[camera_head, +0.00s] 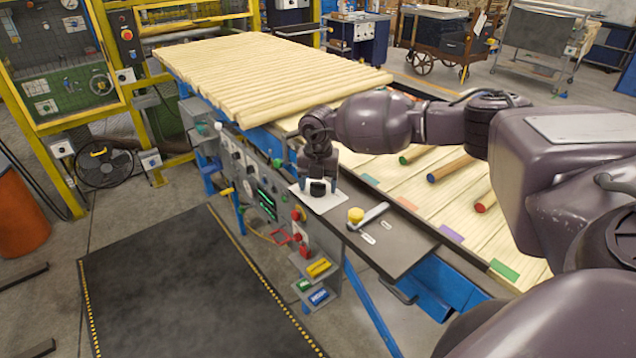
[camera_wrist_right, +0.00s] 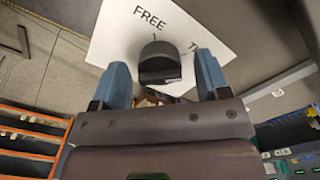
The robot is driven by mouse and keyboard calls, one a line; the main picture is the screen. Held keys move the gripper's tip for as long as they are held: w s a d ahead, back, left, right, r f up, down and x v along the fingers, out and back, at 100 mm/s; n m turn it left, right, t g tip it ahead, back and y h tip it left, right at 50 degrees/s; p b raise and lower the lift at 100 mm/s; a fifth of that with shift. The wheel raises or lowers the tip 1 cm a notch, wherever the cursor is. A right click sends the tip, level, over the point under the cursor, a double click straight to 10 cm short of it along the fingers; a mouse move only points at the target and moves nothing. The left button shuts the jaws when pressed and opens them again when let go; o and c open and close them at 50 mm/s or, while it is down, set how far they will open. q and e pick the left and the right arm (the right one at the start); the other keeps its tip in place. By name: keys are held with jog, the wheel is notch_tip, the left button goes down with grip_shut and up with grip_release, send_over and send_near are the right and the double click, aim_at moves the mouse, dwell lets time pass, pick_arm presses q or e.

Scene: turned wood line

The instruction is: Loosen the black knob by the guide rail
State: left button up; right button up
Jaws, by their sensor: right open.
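The black knob (camera_head: 318,188) stands on a white plate (camera_head: 330,203) on the dark shelf beside the wood line. In the right wrist view the knob (camera_wrist_right: 160,62) sits on the plate (camera_wrist_right: 205,30), which reads "FREE" and a second word partly hidden, starting with T. My right gripper (camera_head: 318,182) is over the knob from above. Its two blue fingers (camera_wrist_right: 162,80) are apart, one on each side of the knob, with visible gaps. I cannot tell the guide rail for certain. My left gripper is not in view.
A yellow knob (camera_head: 356,215) and a grey lever (camera_head: 375,214) are on the shelf to the right of the plate. A control panel (camera_head: 255,185) with buttons hangs below on the left. Wooden rods (camera_head: 270,75) fill the table behind. A dark floor mat (camera_head: 180,290) is clear.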

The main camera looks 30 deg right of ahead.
jog(key=shift+f, duration=0.2)
jog(key=c, duration=0.9)
